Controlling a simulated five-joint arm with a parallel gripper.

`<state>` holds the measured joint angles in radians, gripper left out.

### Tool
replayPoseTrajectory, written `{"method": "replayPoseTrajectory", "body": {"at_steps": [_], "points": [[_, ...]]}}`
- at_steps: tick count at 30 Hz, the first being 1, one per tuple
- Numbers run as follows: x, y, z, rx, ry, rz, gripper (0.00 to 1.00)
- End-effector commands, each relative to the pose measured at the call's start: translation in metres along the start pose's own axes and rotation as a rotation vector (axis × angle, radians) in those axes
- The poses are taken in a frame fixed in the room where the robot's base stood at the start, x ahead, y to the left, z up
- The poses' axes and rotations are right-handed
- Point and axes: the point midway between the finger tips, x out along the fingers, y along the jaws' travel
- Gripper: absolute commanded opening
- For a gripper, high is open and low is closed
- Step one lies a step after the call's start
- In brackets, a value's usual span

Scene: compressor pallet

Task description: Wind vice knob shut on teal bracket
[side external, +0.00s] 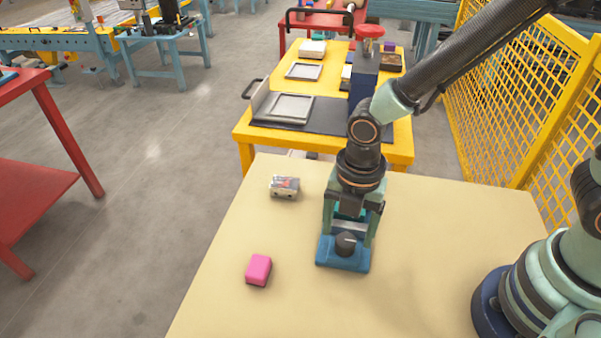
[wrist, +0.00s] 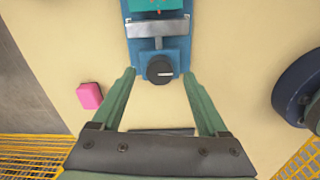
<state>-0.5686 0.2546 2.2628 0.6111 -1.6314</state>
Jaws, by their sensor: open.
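The blue vice (side external: 343,262) stands on the tan table and also shows in the wrist view (wrist: 178,56). Its round black knob (wrist: 159,69) faces the wrist camera, with a pale line mark pointing right; it shows in the side view too (side external: 346,244). A grey metal jaw (wrist: 158,28) lies across the vice beyond the knob. The teal bracket (wrist: 157,4) is beyond that jaw, cut off by the frame's top edge, so its contact with the jaws cannot be fully judged. My gripper (wrist: 159,74) is open, one finger on each side of the knob, with visible gaps.
A pink block (side external: 259,269) lies left of the vice. A small pale box-like part (side external: 284,187) sits farther back left. A yellow bench (side external: 243,144) with trays stands behind the table. Yellow mesh fencing (side external: 500,110) is at right. The table's front middle is clear.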

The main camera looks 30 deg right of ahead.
Motion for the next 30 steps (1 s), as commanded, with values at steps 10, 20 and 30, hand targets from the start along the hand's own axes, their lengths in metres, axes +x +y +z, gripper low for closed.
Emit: {"method": "replayPoseTrajectory", "body": {"at_steps": [10,20,30], "points": [[0.016,0.0,0.0,0.0,0.0,0.0,0.77],[0.016,0.0,0.0,0.0,0.0,0.0,0.19],[0.016,0.0,0.0,0.023,0.0,0.0,0.0]]}}
